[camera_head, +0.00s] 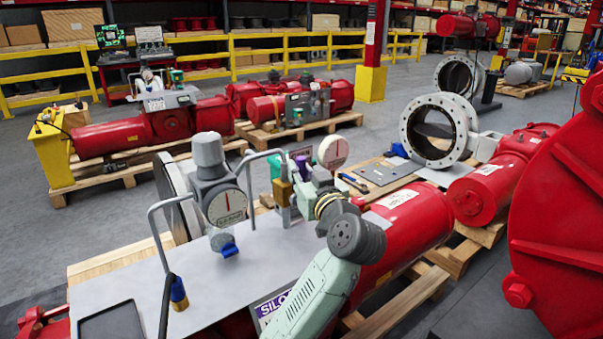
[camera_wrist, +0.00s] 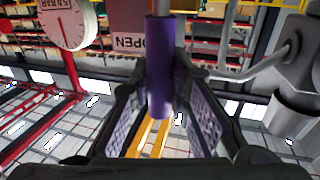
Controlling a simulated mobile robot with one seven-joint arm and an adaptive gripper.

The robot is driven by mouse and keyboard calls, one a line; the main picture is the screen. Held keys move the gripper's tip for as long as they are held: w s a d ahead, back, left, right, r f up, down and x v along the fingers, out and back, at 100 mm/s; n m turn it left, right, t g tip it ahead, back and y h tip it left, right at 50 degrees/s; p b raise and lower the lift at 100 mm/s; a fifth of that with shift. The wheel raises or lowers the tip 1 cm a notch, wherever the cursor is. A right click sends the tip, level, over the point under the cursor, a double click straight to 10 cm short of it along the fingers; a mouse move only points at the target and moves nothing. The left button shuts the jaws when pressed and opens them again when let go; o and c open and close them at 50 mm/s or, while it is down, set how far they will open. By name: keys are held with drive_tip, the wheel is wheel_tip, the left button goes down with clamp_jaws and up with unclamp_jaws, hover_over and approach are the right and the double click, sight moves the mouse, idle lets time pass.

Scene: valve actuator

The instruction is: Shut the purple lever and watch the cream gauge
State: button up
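The purple lever (camera_wrist: 159,70) hangs down the middle of the wrist view, its lower end between the two fingers of my gripper (camera_wrist: 164,92). The fingers stand apart on either side of it, with a gap visible at the pads. A round pale gauge (camera_wrist: 66,22) with a red needle and "BAR" lettering is at upper left there; its exact reading is unclear. In the head view, a cream-looking gauge (camera_head: 333,151) stands behind my arm, and a small purple part (camera_head: 300,154) shows left of it. My gripper is mostly hidden there among the fittings.
A second, larger white gauge (camera_head: 228,205) and bent grey tubes (camera_head: 250,180) stand on the grey plate (camera_head: 130,285). A red cylinder (camera_head: 415,225) lies right of my arm. A large red flanged body (camera_head: 560,220) fills the right edge.

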clamp_jaws()
